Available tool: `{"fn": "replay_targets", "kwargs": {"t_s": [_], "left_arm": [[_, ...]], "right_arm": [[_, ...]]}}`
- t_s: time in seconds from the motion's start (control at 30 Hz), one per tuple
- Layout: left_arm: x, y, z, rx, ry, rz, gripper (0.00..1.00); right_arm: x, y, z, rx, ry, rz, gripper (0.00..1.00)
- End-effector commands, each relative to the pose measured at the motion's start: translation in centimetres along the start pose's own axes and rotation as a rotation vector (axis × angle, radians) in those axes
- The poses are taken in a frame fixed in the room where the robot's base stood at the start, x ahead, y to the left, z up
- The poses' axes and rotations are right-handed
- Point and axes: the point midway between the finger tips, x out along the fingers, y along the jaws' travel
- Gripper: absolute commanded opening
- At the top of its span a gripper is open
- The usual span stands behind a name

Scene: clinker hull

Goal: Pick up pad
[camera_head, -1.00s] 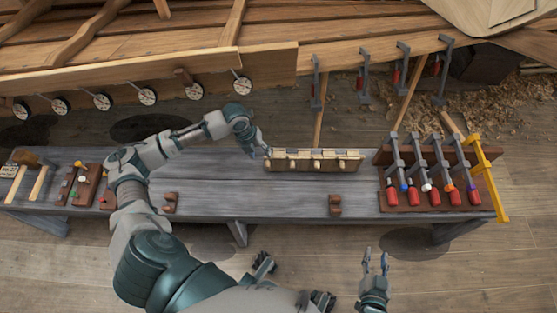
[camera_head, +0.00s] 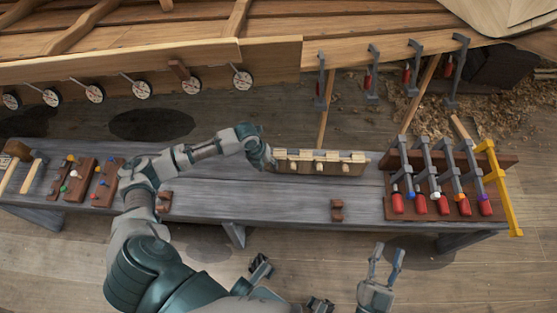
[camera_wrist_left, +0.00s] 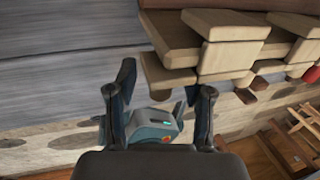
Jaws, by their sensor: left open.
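Pale wooden pads sit in a row in a wooden rack (camera_head: 320,168) at the back of the grey bench; I cannot tell which one the task means. In the left wrist view a pale wooden pad (camera_wrist_left: 228,62) shows close, with more blocks to its right. My left gripper (camera_head: 270,164) is at the rack's left end; its fingers hide part of that end. My right gripper (camera_head: 387,256) is open and empty in front of the bench.
A rack of clamps (camera_head: 440,208) with red handles stands at the bench's right, beside a yellow clamp (camera_head: 497,190). Small brown blocks (camera_head: 337,210) lie near the front edge. Mallets (camera_head: 33,174) and coloured-peg boards (camera_head: 80,180) are at the left. The hull (camera_head: 150,60) rises behind.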

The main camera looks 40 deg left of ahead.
Motion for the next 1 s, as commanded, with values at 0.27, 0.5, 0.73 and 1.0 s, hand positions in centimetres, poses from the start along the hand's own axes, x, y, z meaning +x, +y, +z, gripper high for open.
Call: {"fn": "replay_targets", "kwargs": {"t_s": [0.27,0.5,0.73,1.0], "left_arm": [[-0.1,-0.1,0.0,0.0,-0.001,0.0,0.26],[-0.1,-0.1,0.0,0.001,-0.001,0.0,0.0],[-0.2,-0.1,0.0,0.0,-0.001,0.0,0.0],[-1.5,-0.5,-0.3,0.0,-0.004,-0.002,0.0]], "right_arm": [[0.0,0.1,-0.1,0.001,0.001,0.0,0.4],[0.1,0.1,0.2,0.001,-0.005,0.0,0.4],[0.2,0.0,0.1,0.001,-0.006,0.0,0.4],[-0.1,0.3,1.2,-0.009,-0.123,0.006,0.4]]}}
